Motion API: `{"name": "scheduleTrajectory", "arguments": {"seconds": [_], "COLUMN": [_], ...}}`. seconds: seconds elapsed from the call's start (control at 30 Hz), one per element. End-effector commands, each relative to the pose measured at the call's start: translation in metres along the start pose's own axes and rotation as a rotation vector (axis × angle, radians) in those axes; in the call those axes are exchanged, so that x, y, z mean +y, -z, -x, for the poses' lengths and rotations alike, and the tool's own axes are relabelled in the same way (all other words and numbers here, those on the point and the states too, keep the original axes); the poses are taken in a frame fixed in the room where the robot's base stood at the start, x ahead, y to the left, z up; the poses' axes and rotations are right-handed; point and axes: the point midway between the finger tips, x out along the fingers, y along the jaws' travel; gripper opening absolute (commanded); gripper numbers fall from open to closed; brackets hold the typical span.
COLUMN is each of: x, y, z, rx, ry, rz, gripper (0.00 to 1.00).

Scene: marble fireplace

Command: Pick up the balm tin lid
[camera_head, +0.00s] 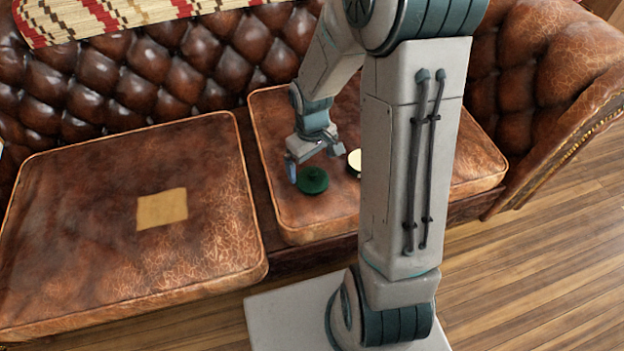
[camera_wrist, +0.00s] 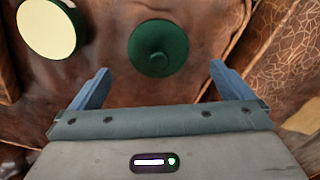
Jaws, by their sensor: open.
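The balm tin lid (camera_head: 312,181) is a dark green disc lying on the right brown leather seat cushion. My gripper (camera_head: 314,165) is open and empty, close over the lid. In the wrist view the lid lies beyond the fingertips (camera_wrist: 160,72), roughly centred between them.
The left seat cushion (camera_head: 90,215) bears a flat tan square (camera_head: 162,209). The tufted sofa back (camera_head: 180,75) rises behind, with a patterned throw (camera_head: 100,14) on top. The sofa arm (camera_head: 550,85) stands at right. Wooden floor (camera_head: 540,260) is open in front.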

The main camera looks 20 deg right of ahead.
Motion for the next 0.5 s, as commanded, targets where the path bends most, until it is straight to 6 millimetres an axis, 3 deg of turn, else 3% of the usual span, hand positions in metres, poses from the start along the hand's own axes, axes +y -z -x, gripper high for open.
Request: {"name": "scheduleTrajectory", "arguments": {"seconds": [0.3,0.5], "x": [0.002,0.002], "y": [-0.001,-0.001], "z": [-0.046,-0.048], "rx": [-0.003,0.0], "ry": [0.002,0.001], "rz": [-0.001,-0.001], "gripper": [1.0,1.0]}}
